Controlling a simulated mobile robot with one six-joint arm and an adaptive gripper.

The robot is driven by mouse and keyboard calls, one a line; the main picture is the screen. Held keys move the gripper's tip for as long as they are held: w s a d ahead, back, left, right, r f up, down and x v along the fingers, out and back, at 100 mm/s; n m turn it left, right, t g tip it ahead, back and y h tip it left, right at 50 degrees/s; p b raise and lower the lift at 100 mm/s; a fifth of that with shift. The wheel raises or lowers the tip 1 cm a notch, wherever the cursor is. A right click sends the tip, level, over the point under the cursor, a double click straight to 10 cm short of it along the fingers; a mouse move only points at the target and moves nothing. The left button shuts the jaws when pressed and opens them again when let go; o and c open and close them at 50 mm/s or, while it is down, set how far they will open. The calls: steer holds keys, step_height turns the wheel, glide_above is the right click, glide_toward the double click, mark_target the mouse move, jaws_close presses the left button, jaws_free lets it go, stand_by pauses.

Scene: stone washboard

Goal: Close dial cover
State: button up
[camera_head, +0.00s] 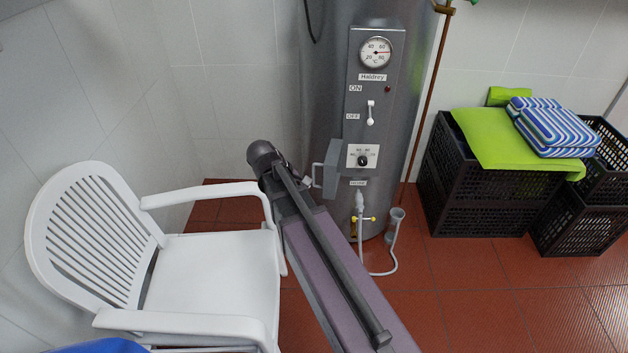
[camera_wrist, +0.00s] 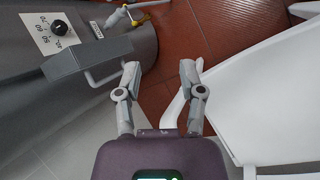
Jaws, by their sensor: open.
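The dial cover (camera_head: 331,168) is a small grey flap with a bar handle, standing open to the left of the dial (camera_head: 362,160) on the boiler panel. In the wrist view the cover (camera_wrist: 88,56) is at upper left with its handle (camera_wrist: 92,80), and the dial (camera_wrist: 58,28) is uncovered behind it. My gripper (camera_wrist: 159,72) is open and empty, its left fingertip close to the handle; I cannot tell whether they touch. In the head view my arm hides most of my gripper.
The grey boiler (camera_head: 330,70) carries a gauge (camera_head: 376,52) and an ON/OFF switch (camera_head: 370,112). A tap and hose (camera_head: 360,215) hang below the dial. A white chair (camera_head: 210,265) stands at left, and black crates (camera_head: 490,200) stand at right.

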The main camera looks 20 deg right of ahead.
steer(key=w+d+f+n+h+b, duration=0.1)
steer(key=w+f+n+h+b, duration=0.5)
steer(key=w+b, duration=0.4)
steer(key=n+h+b, duration=0.5)
steer(key=h+b, duration=0.1)
steer(key=b, duration=0.8)
glide_toward(313, 169)
steer(key=a, duration=0.3)
steer(key=shift+w+a+r, duration=0.1)
steer(key=shift+a, duration=0.1)
steer(key=d, duration=1.3)
steer(key=shift+d, duration=0.4)
jaws_close()
steer(key=shift+d, duration=0.15)
steer(key=shift+t, duration=0.4)
